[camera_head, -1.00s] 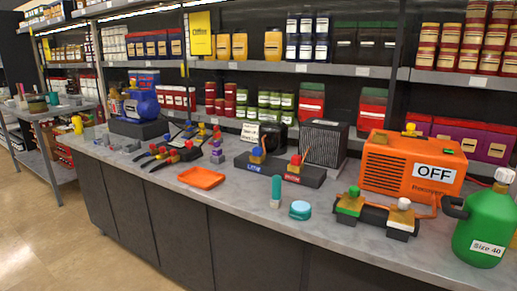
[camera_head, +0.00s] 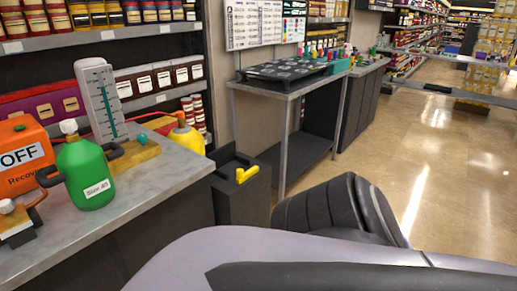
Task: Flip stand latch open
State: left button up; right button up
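A dark grey box-like stand (camera_head: 240,200) stands on the floor between the counter's right end and a metal table. A yellow piece (camera_head: 246,174), possibly its latch, sits at its top front edge, and I cannot tell whether it is open or closed. Neither gripper shows in the head view. A large pale and dark arm part of mine fills the bottom, with ribbed dark parts above it. They hide some of the floor right of the stand.
The grey counter (camera_head: 150,195) on the left holds a green bottle (camera_head: 85,178), an orange recovery unit (camera_head: 22,152), a white gauge (camera_head: 101,100) and a yellow cylinder (camera_head: 187,138). A metal table (camera_head: 285,88) carries a black tray (camera_head: 287,71). Open floor (camera_head: 440,180) lies at right.

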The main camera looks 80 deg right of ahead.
aim_at(241, 176)
jog(key=z, duration=2.35)
jog(key=i+l+z, duration=0.2)
jog(key=i, duration=0.9)
